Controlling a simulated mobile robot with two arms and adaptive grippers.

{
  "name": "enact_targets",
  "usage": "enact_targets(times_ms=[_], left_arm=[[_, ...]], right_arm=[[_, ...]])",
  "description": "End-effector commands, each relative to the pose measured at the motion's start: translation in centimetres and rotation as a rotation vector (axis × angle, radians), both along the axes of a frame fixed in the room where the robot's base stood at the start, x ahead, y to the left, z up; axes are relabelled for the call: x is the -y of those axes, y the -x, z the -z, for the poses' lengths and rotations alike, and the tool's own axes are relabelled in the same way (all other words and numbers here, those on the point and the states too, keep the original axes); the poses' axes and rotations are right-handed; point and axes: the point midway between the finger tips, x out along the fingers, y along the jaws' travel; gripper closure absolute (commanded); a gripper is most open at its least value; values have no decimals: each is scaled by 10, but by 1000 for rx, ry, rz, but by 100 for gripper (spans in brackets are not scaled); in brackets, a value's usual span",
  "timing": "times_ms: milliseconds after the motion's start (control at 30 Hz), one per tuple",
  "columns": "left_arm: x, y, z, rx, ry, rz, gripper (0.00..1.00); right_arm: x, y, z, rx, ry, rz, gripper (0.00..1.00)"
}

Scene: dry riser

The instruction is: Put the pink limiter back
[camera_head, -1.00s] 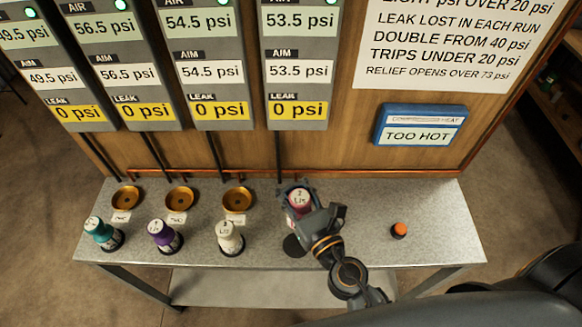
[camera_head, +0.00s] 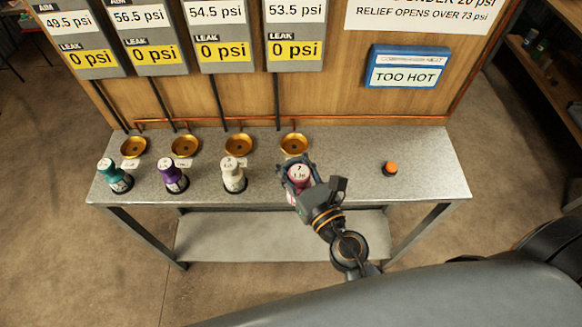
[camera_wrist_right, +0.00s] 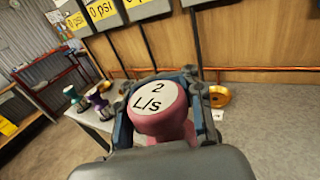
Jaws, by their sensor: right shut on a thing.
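The pink limiter (camera_head: 299,173), with a white "2 L/s" top, is held in my right gripper (camera_head: 300,178), whose fingers close around it from both sides. The limiter also shows in the right wrist view (camera_wrist_right: 158,110). It is in front of the fourth brass seat (camera_head: 294,143), which is empty, and roughly in line with the standing limiters. Its lower end and the spot under it are hidden, so I cannot tell whether it touches the bench. The teal (camera_head: 114,176), purple (camera_head: 172,176) and white (camera_head: 234,175) limiters stand upright to its left. My left gripper is out of view.
The other brass seats (camera_head: 133,147) are empty along the back of the bench (camera_head: 430,175). A small orange-topped piece (camera_head: 390,168) sits to the right. A blue "TOO HOT" sign (camera_head: 404,68) hangs on the wood panel. The bench's right end is mostly clear.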

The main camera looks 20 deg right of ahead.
Motion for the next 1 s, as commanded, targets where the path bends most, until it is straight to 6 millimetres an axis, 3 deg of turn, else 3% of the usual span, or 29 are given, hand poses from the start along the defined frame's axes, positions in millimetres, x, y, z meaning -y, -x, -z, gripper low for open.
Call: enact_targets(times_ms=[100,200,233,400,633,900,1000], left_arm=[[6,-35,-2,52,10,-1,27],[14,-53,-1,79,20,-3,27],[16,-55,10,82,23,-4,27],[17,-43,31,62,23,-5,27],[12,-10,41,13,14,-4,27],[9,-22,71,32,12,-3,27],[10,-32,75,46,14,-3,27]], right_arm=[[8,-32,12,5,1,0,100],[14,-56,23,5,1,1,100],[14,-59,38,2,2,-2,100],[20,-81,65,3,-1,0,100],[23,-92,75,2,0,1,100],[24,-98,110,1,-1,0,100],[24,-98,114,2,0,1,100]])
